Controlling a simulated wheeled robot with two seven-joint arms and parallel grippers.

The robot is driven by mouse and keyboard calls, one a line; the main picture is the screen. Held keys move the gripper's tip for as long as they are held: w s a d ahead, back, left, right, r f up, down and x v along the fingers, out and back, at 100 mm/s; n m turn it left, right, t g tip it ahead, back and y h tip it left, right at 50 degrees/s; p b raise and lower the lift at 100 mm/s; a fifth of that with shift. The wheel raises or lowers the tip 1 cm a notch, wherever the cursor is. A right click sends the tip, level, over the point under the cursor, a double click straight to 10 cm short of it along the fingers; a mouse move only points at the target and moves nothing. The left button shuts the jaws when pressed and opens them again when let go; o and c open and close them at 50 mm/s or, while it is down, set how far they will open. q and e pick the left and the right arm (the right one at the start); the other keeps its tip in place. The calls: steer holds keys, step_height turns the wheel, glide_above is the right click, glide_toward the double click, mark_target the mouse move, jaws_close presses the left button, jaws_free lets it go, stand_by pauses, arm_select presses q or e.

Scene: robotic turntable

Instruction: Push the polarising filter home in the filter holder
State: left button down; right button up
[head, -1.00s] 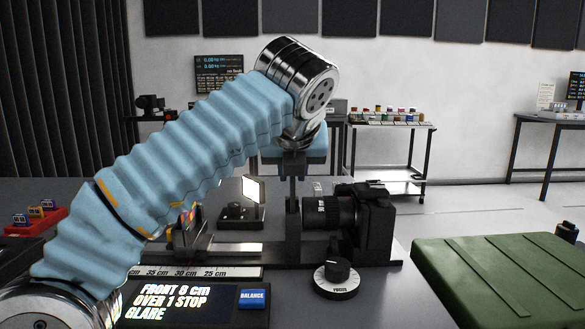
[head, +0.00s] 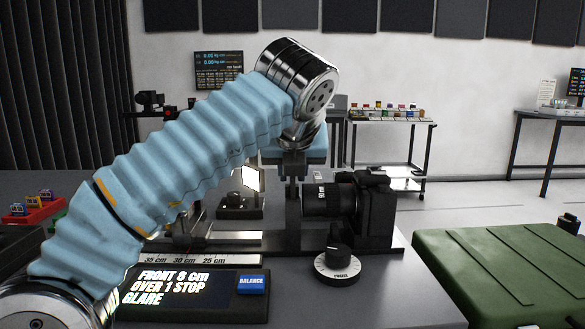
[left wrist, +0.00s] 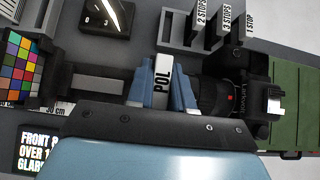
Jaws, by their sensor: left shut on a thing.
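The polarising filter is a slim piece with a white label reading POL (left wrist: 162,73) in the left wrist view. My left gripper (left wrist: 166,100) is shut on it, with blue fingers on both sides. In the head view my left gripper (head: 292,182) points down just left of the camera lens. The filter holder (head: 292,232) is the dark upright directly below it, on the rail in front of the lens. The filter's lower edge is hidden, so I cannot tell how deep it sits. My right gripper is not in view.
The black camera (head: 368,210) stands close right of the holder. A focus dial (head: 337,266) and a display (head: 190,292) reading "FRONT", "OVER 1 STOP" and "GLARE" are nearer. A rack of STOP filters (left wrist: 200,28) lies beyond. A green case (head: 500,265) is at right.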

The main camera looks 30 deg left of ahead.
arm_select(q)
steer(key=shift+f, duration=0.2)
steer(key=c, duration=0.9)
jaws_free()
steer(key=shift+d, duration=0.1)
steer(key=shift+a+p+v, duration=0.15)
steer(key=shift+p+v, duration=0.8)
steer(key=shift+v, duration=2.55)
steer(key=shift+a+p+v, duration=0.15)
steer(key=shift+p+v, duration=0.75)
steer(key=shift+v, duration=2.55)
steer(key=shift+s, duration=0.1)
